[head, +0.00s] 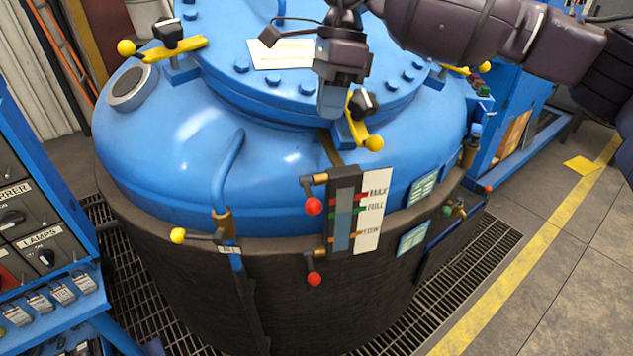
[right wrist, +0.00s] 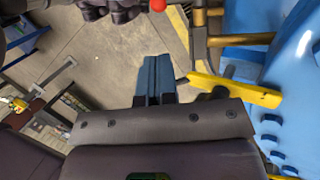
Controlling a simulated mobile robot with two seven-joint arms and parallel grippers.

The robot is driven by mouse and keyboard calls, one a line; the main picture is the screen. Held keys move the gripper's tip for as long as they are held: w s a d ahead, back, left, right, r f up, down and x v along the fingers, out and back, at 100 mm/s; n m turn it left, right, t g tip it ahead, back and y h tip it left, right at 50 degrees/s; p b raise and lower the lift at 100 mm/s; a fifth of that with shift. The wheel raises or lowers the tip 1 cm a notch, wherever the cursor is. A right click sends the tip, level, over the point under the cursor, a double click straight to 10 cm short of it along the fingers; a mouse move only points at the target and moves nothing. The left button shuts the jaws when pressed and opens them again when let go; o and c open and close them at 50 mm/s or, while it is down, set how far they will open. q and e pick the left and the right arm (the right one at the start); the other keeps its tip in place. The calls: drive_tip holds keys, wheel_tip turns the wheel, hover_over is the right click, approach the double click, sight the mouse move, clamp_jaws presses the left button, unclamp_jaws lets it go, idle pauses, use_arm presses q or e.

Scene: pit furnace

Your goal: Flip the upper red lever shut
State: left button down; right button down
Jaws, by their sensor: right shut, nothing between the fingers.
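The upper red lever (head: 313,206) is a red ball knob on a short arm at the upper brass fitting of the sight gauge (head: 343,212). Its knob sits just below that fitting. A lower red lever (head: 314,279) with a like knob sits at the gauge's bottom fitting. My right gripper (head: 330,110) is shut and empty, above the gauge and in front of the blue lid, apart from both levers. In the right wrist view its closed fingers (right wrist: 154,75) point toward the gauge area, and a red knob (right wrist: 157,5) shows at the top edge. My left gripper is out of view.
A yellow clamp handle (head: 371,138) with a black knob is close beside my right gripper. A yellow-knobbed valve (head: 178,236) and a blue pipe (head: 229,168) stand left of the gauge. A blue control cabinet (head: 40,220) stands at the left. Open floor lies at the right.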

sight(309, 194)
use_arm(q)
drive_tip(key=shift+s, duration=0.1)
